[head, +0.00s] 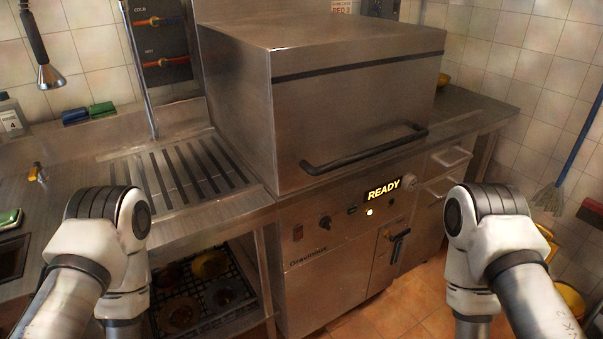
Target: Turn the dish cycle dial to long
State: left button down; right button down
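The dishwasher (350,115) is a large stainless steel box with a black bar handle (365,150) across its closed hood. On its front panel below the hood is a small dark round dial (325,222). The dial's pointer and markings are too small to read. A red switch (298,232) sits left of the dial. Neither gripper is in view.
A ribbed drainboard (185,175) lies left of the machine, above a shelf with a dish rack (205,290). A black lever handle (398,245) sticks out low on the front. Drawers (445,170) stand to the right. The space before the panel is clear.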

aim_at(325, 222)
jog(key=l+z, duration=0.2)
jog(key=l, duration=0.3)
jog(key=i+l+z, duration=0.1)
jog(key=l+z, duration=0.15)
jog(key=l, duration=0.2)
jog(key=i+l+z, duration=0.2)
jog(key=l, duration=0.3)
jog(key=k, duration=0.1)
